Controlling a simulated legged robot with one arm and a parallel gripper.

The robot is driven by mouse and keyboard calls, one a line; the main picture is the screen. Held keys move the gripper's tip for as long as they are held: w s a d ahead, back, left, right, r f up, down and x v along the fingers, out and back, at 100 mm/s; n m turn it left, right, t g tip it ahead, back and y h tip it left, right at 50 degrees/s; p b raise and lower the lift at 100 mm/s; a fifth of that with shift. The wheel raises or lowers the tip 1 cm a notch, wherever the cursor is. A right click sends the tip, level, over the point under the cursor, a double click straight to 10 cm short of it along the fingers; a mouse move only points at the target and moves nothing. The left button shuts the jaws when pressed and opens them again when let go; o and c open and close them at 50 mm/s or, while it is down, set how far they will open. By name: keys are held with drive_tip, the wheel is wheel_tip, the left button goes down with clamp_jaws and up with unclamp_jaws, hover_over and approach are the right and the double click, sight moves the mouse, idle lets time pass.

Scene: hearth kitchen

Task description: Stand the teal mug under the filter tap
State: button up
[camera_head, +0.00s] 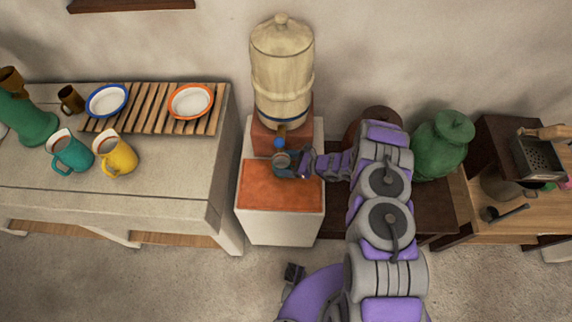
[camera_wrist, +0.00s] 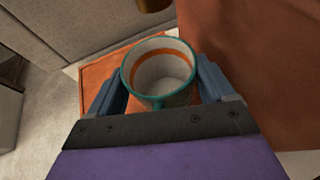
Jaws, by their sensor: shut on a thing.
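The teal mug (camera_head: 283,163) is in my gripper (camera_head: 290,163), in front of the filter tap (camera_head: 280,138) and over the back of the terracotta slab. In the wrist view the teal mug (camera_wrist: 160,72) shows a teal rim, a white inside and an orange band. It looks upright and empty. The fingers of my gripper (camera_wrist: 160,85) are on either side of it. The tap (camera_wrist: 152,4) shows at the top edge, just beyond the mug's far rim. I cannot tell whether the mug's base touches the slab.
The cream water filter (camera_head: 282,75) stands on a terracotta block behind the slab (camera_head: 270,192). A green jar (camera_head: 442,145) stands to the right of my arm. The left counter (camera_head: 180,180) holds a teal jug (camera_head: 72,155), a yellow jug (camera_head: 118,157) and bowls on a slatted rack.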

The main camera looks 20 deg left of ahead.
drive_tip(key=shift+a+f, duration=0.3)
drive_tip(key=shift+f, duration=0.45)
drive_tip(key=o, duration=0.7)
drive_tip(key=shift+d, duration=0.1)
drive_tip(key=shift+o, duration=1.4)
drive_tip(key=shift+d+r, duration=0.1)
drive_tip(key=shift+d, duration=0.1)
drive_tip(key=p+v, duration=0.1)
drive_tip(key=v, duration=1)
drive_tip(key=shift+d+r+p, duration=0.15)
drive_tip(key=shift+d+p, duration=0.15)
drive_tip(key=shift+d, duration=0.05)
